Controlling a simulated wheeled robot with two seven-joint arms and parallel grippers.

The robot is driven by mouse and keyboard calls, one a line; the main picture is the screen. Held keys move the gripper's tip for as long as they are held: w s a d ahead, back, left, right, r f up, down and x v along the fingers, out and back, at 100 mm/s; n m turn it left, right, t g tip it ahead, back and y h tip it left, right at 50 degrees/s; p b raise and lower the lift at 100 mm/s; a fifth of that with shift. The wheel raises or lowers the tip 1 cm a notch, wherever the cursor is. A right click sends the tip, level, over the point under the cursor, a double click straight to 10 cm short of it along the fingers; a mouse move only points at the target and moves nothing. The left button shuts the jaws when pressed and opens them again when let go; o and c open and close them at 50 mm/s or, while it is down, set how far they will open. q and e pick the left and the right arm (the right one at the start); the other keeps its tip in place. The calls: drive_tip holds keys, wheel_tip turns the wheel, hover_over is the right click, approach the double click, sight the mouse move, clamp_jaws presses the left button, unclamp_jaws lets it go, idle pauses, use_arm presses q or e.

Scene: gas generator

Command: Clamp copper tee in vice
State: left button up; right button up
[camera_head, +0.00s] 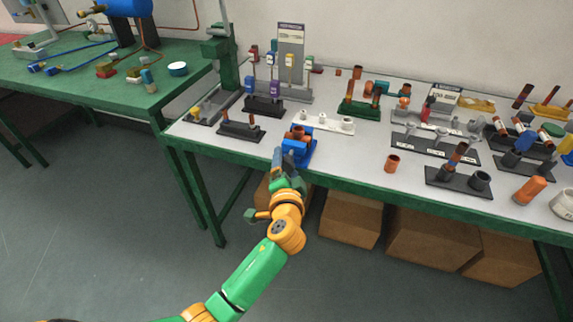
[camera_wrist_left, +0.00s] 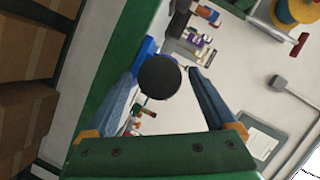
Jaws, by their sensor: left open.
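The blue vice (camera_head: 303,156) stands at the front edge of the table. Copper-coloured pipe pieces, which look like the copper tee (camera_head: 298,134), sit at the top of its jaws; whether they are gripped tight cannot be told. My left gripper (camera_head: 279,158) is in front of the vice, at its left side. In the left wrist view its two fingers (camera_wrist_left: 165,78) are apart. A dark round disc (camera_wrist_left: 159,77), perhaps the vice's screw knob, shows between the fingertips; contact cannot be told. Part of the blue vice (camera_wrist_left: 143,54) shows beside the disc. My right gripper is out of view.
The table edge (camera_head: 247,157) is close to the gripper. A white holder (camera_head: 325,122) stands behind the vice, a dark pipe stand (camera_head: 241,130) to its left. A copper ring (camera_head: 392,163) and a black stand (camera_head: 458,183) are to the right. Cardboard boxes (camera_head: 350,217) sit below.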

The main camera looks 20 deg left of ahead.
use_arm(q)
drive_tip(key=v, duration=0.6)
drive_tip(key=shift+s, duration=0.2)
drive_tip(key=shift+d, duration=0.1)
